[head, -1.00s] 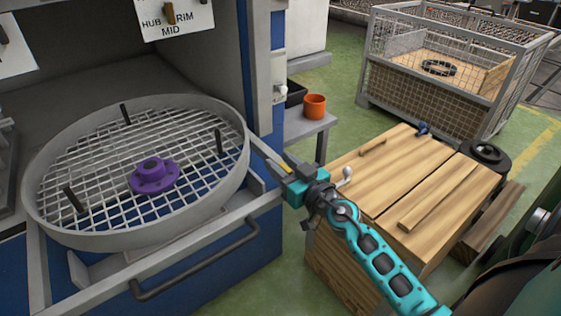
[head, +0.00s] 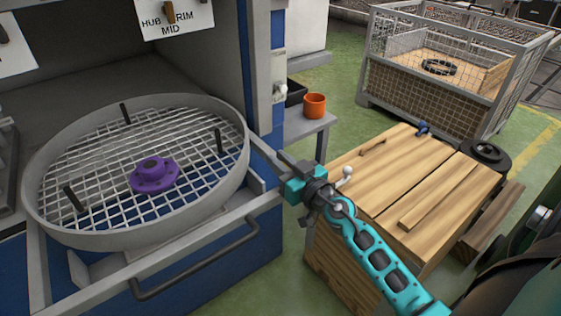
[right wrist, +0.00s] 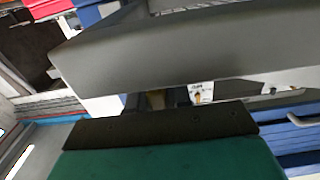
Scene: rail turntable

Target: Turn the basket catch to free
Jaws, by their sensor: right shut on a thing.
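The round grey basket (head: 236,178) with a wire mesh floor stands at the left in the head view, on the drawn-out frame of the blue cabinet. My right gripper (head: 283,166) is at the basket's right side, beside the front rail, and is shut. The thing in its jaws is almost wholly hidden; I take it to be the basket catch from its place. In the right wrist view, a grey wall (right wrist: 190,50) crosses close above the dark gripper edge (right wrist: 160,126). My left gripper is out of view.
A dark handle bar (head: 200,262) runs along the cabinet front. An orange cup (head: 314,105) stands on a small grey table. A mesh cage (head: 440,75) is at the back right.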

